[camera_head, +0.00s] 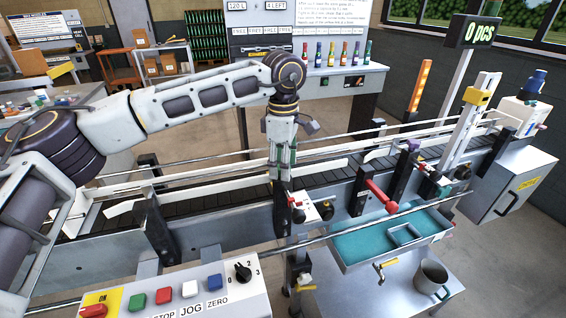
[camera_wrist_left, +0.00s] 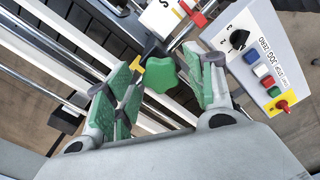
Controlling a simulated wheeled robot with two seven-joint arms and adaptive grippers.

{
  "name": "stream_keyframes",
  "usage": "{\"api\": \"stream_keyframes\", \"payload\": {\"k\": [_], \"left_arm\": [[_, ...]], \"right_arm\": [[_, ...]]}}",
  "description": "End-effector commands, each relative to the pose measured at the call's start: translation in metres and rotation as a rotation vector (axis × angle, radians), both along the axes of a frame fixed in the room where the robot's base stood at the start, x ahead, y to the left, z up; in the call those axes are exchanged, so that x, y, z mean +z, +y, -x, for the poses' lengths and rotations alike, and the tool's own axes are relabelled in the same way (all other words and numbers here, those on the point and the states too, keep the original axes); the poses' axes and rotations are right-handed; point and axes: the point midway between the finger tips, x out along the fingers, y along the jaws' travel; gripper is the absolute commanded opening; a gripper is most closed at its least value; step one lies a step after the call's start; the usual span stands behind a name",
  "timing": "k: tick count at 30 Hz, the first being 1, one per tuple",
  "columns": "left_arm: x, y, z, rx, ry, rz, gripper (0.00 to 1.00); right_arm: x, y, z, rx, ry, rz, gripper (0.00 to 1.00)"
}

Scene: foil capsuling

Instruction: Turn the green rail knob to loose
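The green rail knob (camera_wrist_left: 160,73) is a lobed knob with a small yellow pointer (camera_wrist_left: 137,65) on its left side in the left wrist view. My left gripper (camera_wrist_left: 166,82) is open, with its green-padded fingers on either side of the knob. Gaps show between the knob and the pads, so the fingers do not appear to hold it. In the head view my left gripper (camera_head: 282,172) points down over the near side of the conveyor. I cannot make out the green knob there; the fingers seem to hide it. My right gripper is not in view.
The conveyor (camera_head: 230,195) with its guide rails runs across the scene. A button panel (camera_head: 168,300) stands in front at the left. A red handle (camera_head: 380,195), a teal-lined tray (camera_head: 375,245) and a grey mug (camera_head: 431,278) are right of the gripper.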

Motion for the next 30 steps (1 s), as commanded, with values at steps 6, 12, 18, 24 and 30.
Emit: {"api": "stream_keyframes", "payload": {"k": [6,12,18,24,30], "left_arm": [[0.000,0.000,0.000,0.000,0.000,0.000,0.22],[0.000,0.000,0.000,0.002,0.000,0.000,0.11],[0.000,0.000,0.000,0.021,-0.001,0.000,0.12],[0.000,0.000,-0.001,0.083,-0.001,0.001,0.12],[0.000,0.000,-0.001,0.191,-0.001,0.000,0.12]], "right_arm": [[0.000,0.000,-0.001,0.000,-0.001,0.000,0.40],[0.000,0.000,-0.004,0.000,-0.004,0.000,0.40],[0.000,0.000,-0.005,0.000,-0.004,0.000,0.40],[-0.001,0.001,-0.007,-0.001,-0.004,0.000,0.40],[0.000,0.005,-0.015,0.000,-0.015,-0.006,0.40]]}}
